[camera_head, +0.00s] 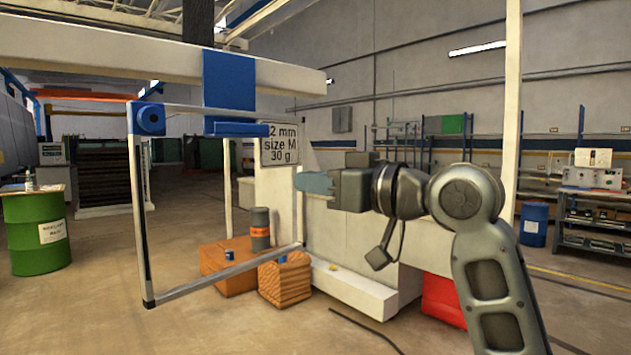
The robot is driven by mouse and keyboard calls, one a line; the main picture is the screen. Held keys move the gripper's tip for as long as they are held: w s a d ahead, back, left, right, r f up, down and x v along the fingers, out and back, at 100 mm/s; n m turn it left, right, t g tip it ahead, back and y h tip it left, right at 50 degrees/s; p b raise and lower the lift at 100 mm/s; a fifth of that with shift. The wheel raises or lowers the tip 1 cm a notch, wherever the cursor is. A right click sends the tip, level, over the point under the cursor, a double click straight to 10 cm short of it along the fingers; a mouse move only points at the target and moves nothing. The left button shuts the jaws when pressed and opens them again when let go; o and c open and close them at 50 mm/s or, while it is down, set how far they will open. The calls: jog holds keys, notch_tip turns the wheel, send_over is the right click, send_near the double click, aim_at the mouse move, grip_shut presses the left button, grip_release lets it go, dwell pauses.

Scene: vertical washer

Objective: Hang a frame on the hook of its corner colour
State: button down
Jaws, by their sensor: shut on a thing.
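A thin grey rectangular frame (143,220) hangs upright in the middle left, with a blue corner piece (147,118) at its upper left. A plate reading "2 mm size M 30 g" (280,144) is at its upper right. My gripper (308,182) is shut on the frame's right side bar, below the plate. A blue hook (228,80) comes down from the white beam, with a lip (240,129) at its lower end. The frame's top bar crosses the hook's lower part in the picture; I cannot tell whether it rests on the lip.
The white overhead beam (100,62) spans the left and middle. Orange boxes (285,280) and a grey canister (260,228) stand beyond the frame. A green barrel (37,232) stands at left. A white base (350,285) is near my arm. The floor at front left is clear.

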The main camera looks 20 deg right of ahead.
jog(key=shift+f+b, duration=0.55)
jog(key=shift+f, duration=0.3)
dwell(0.5)
jog(key=c, duration=1.2)
grip_release()
jog(key=shift+s, duration=0.1)
jog(key=shift+s+a+p+v, duration=0.15)
jog(key=shift+a+v, duration=0.1)
jog(key=shift+v, duration=1.35)
jog(key=shift+s+a+p+v, duration=0.15)
jog(key=shift+a+v, duration=0.15)
jog(key=shift+v, duration=1.35)
jog(key=shift+s+a+p+v, duration=0.15)
jog(key=shift+a+v, duration=0.1)
jog(key=shift+v, duration=1.35)
